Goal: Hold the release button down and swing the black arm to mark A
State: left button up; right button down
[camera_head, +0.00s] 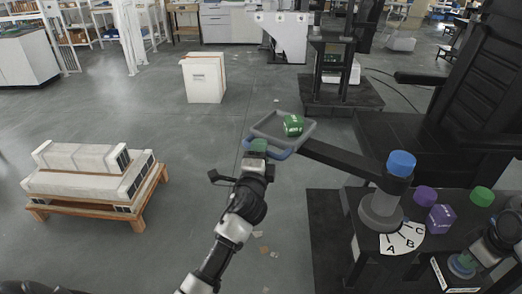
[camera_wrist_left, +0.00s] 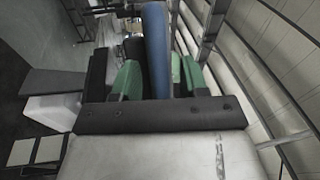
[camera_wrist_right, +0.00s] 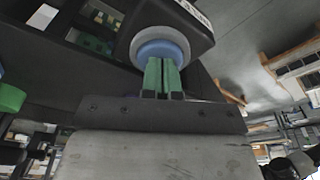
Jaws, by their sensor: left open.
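The black arm (camera_head: 340,160) reaches left from a grey hub with a blue cap (camera_head: 400,163) to a grey tray (camera_head: 268,124). A blue bar (camera_head: 282,154) runs along the tray's near edge. My left gripper (camera_head: 257,147) is open at this bar; in the left wrist view its green fingers stand on both sides of the blue bar (camera_wrist_left: 156,50), with gaps. My right gripper (camera_wrist_right: 162,75) is shut, its fingertips at the blue release button (camera_wrist_right: 160,52) in a grey ring; I cannot tell whether it is pressed. Marks A, B, C are on a white dial (camera_head: 404,238).
A green block (camera_head: 292,125) lies in the tray. A purple knob (camera_head: 425,196), a purple cube (camera_head: 441,218) and a green knob (camera_head: 482,196) are right of the hub. White units on a wooden pallet (camera_head: 92,205) stand on the left floor. A white box (camera_head: 203,80) stands behind.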

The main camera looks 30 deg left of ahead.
pick_arm(q)
jog(key=shift+w+a+r, duration=0.1)
jog(key=shift+w+a, duration=0.05)
jog(key=shift+w, duration=0.25)
jog(key=shift+c, duration=0.2)
grip_shut()
jog(key=w+m+h, duration=0.2)
jog(key=w+h, duration=0.1)
jog(key=w, duration=0.2)
jog(key=w+m+h, duration=0.1)
jog(key=w+h, duration=0.2)
jog(key=w, duration=0.3)
jog(key=w+m+h, duration=0.2)
jog(key=w+h, duration=0.1)
jog(key=w, duration=0.2)
jog(key=shift+w+d+m+h, duration=0.3)
jog(key=shift+d+h, duration=0.05)
jog(key=shift+h, duration=0.05)
jog(key=shift+w+d+m+h, duration=0.15)
jog(key=shift+w+h, duration=0.1)
jog(key=shift+w, duration=0.15)
jog(key=shift+w+d+m+h, duration=0.15)
jog(key=shift+w+h, duration=0.1)
jog(key=shift+w, duration=0.15)
